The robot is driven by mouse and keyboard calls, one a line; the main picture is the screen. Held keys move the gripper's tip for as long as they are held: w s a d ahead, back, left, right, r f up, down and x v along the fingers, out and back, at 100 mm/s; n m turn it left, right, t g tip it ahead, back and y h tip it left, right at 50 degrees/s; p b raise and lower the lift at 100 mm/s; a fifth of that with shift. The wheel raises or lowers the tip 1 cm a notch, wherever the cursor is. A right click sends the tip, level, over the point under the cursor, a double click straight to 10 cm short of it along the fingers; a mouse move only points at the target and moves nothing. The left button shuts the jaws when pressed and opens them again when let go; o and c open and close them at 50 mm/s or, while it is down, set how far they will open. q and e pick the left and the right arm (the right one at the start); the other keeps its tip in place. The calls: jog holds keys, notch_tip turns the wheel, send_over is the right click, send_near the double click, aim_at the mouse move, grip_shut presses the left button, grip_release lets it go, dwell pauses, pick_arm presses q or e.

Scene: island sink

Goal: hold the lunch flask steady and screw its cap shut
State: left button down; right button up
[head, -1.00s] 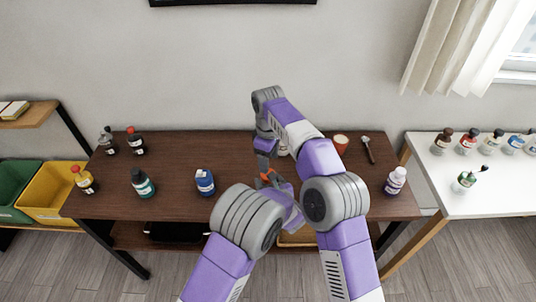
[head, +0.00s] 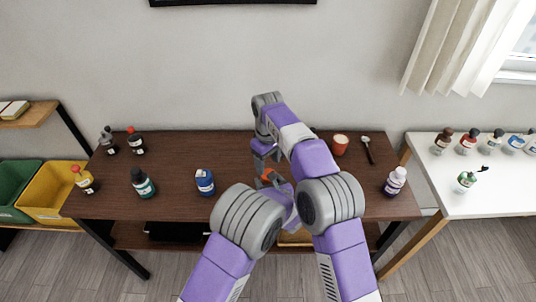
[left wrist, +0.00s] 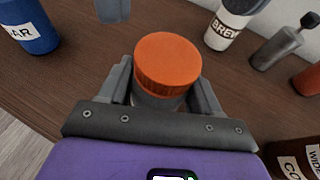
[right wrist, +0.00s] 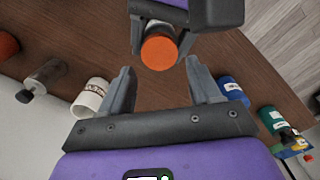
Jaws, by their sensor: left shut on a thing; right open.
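The lunch flask has a ridged orange cap (left wrist: 168,62), which also shows in the right wrist view (right wrist: 158,52) and small in the head view (head: 267,175). My left gripper (left wrist: 160,88) is shut around the flask just below the cap. The flask's pale body (left wrist: 155,101) is mostly hidden by the cap and fingers. The flask looks upright on the dark table. My right gripper (right wrist: 161,78) is open and empty. It is above and beside the cap, apart from it. In the head view my arms hide most of the flask.
A blue bottle (head: 205,182) and a teal bottle (head: 142,183) stand to the left on the brown table (head: 175,205). A white BREW container (left wrist: 229,25) stands near the flask.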

aim_at(268, 170)
jog(key=shift+f, duration=2.35)
jog(key=c, duration=0.7)
jog(key=o, duration=1)
jog(key=shift+r, duration=0.1)
jog(key=shift+r, duration=2.2)
jog(key=shift+c, duration=0.3)
